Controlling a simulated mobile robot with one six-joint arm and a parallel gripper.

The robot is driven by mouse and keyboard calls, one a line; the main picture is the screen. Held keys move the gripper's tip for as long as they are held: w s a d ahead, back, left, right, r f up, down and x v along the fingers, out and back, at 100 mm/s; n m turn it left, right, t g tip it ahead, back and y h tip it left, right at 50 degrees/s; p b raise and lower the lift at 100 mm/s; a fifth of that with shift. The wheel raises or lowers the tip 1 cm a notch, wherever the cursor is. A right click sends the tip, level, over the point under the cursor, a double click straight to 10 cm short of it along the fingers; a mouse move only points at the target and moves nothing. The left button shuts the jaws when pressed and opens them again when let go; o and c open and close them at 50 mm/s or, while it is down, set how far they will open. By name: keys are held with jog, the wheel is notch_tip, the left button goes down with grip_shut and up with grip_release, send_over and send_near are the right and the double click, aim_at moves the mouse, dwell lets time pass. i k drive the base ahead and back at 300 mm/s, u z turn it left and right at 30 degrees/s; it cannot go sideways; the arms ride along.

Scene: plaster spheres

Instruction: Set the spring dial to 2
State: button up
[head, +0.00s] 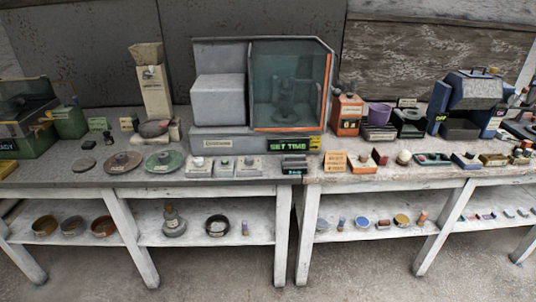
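I cannot make out for sure which thing is the spring dial; the labels are too small to read. An orange box (347,115) with small dark and pale marks on its front stands on the bench right of the big grey machine. The grey machine (217,100) has a teal window with an orange edge, and a lit green display (288,144) reading "SET TIME" at its lower right. No dial number can be read. My gripper is not in this view.
The long grey bench (325,185) is crowded with discs, small blocks and labels. A blue machine (470,100) stands at the right, green boxes (68,122) at the left. Bowls and jars sit on the lower shelf (270,238). The floor (210,285) in front is clear.

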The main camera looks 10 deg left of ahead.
aim_at(249, 160)
jog(key=z, duration=0.8)
jog(key=k, duration=1.05)
jog(key=u, duration=1.4)
jog(key=i, duration=0.85)
jog(key=z, duration=0.15)
